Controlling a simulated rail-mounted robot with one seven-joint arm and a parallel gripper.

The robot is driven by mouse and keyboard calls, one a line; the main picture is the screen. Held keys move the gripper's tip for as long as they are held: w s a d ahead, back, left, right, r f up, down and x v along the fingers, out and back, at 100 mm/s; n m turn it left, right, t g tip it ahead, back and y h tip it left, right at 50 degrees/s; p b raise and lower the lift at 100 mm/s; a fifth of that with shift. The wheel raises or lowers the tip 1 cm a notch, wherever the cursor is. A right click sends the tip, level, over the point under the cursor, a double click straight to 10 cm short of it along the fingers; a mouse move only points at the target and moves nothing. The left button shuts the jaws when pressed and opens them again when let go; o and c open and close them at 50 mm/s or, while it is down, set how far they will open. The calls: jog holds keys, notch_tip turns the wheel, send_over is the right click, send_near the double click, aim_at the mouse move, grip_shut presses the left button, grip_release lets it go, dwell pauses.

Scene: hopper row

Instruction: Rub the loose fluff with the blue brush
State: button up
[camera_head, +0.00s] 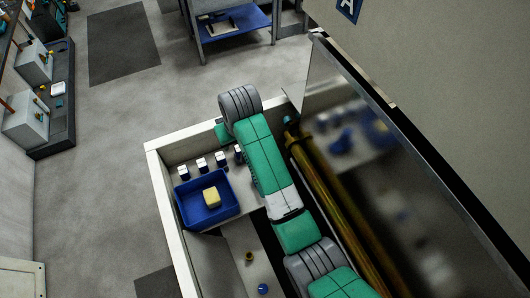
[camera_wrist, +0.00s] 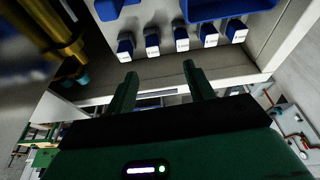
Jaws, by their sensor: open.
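I cannot clearly pick out the blue brush or the loose fluff in either view. A row of several small blue blocks with white ends (camera_wrist: 152,42) lies on the pale shelf in the wrist view. The row also shows in the head view (camera_head: 202,163), just left of my arm. My gripper (camera_wrist: 160,72) is open, with nothing between its fingers. In the wrist view its fingertips point toward the row, apart from it as far as I can see. In the head view my arm hides the gripper.
A blue tray (camera_head: 183,207) holding a yellow block (camera_head: 211,196) sits on the shelf. A white frame wall (camera_head: 166,200) borders the left. A yellow-brown bar (camera_head: 318,178) and a clear panel (camera_head: 400,170) stand right of my arm. A small blue knob-like thing (camera_head: 263,288) lies lower.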

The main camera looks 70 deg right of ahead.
jog(key=s+f+g, duration=0.1)
jog(key=s+f, duration=0.1)
jog(key=s+d+f+y, duration=0.1)
jog(key=s, duration=0.2)
jog(key=s+d+f+m+g+y, duration=0.1)
jog(key=s+f, duration=0.1)
jog(key=shift+s+f+g, duration=0.3)
jog(key=shift+s+f, duration=0.05)
jog(key=shift+s, duration=0.05)
notch_tip(320, 180, down, 8)
jog(key=shift+r+p, duration=0.15)
jog(key=shift+p, duration=0.2)
jog(key=c, duration=1.1)
jog(key=shift+c, duration=0.2)
notch_tip(320, 180, up, 3)
jog(key=shift+w+f+p, duration=0.1)
jog(key=shift+p, duration=1.15)
jog(key=shift+r, duration=1.65)
